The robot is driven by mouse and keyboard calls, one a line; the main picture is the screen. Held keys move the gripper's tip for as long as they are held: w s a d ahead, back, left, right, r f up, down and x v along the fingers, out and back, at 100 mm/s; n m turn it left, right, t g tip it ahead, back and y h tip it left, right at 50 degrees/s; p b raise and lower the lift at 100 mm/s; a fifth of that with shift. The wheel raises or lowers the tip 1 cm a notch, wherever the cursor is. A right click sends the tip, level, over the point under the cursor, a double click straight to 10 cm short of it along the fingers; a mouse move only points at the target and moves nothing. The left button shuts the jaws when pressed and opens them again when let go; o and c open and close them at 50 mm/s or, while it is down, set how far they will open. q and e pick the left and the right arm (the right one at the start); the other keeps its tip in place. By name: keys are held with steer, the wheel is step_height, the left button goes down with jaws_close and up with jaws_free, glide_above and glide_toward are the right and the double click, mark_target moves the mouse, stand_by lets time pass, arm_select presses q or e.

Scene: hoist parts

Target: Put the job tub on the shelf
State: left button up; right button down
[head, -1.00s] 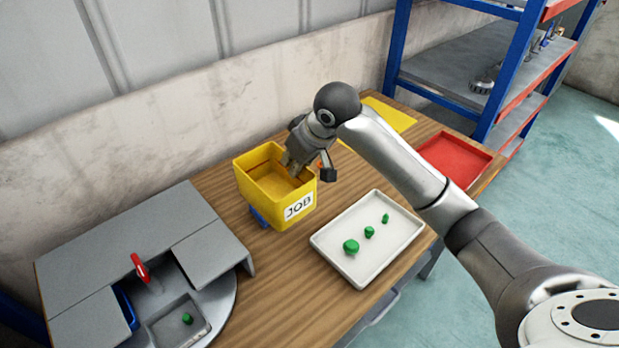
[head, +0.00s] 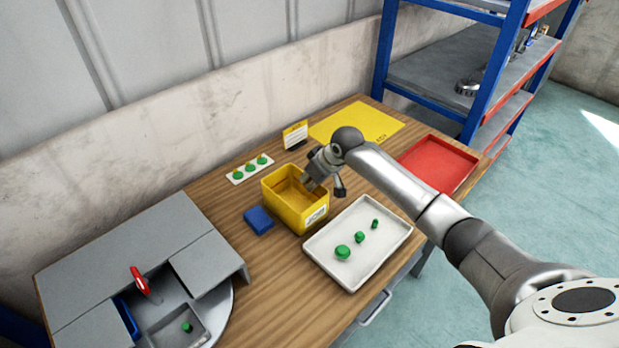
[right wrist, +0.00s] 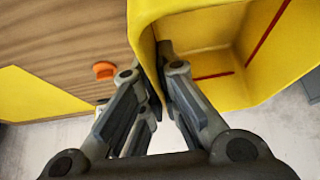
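The yellow job tub (head: 282,204), with a white label on its front, is at the middle of the wooden table, between a blue block and a white tray. It looks upright; I cannot tell whether its base touches the table. My right gripper (head: 312,182) is at its right rim. In the right wrist view the fingers (right wrist: 160,92) sit on either side of one wall of the tub (right wrist: 205,42), closed on it. The shelf (head: 440,68), with blue posts, grey decks and red edges, stands at the back right. My left gripper is not in view.
A white tray (head: 327,262) with green parts lies right of the tub, a blue block (head: 258,221) left. Behind are a white card with green pieces (head: 235,177), a small sign (head: 295,135) and a yellow mat (head: 350,118). A red tray (head: 437,160) lies nearer the shelf.

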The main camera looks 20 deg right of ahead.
steer(key=c, duration=2.2)
jaws_free()
steer(key=shift+f, duration=0.2)
steer(key=o, duration=0.6)
steer(key=shift+c, duration=0.2)
steer(key=shift+r, duration=0.1)
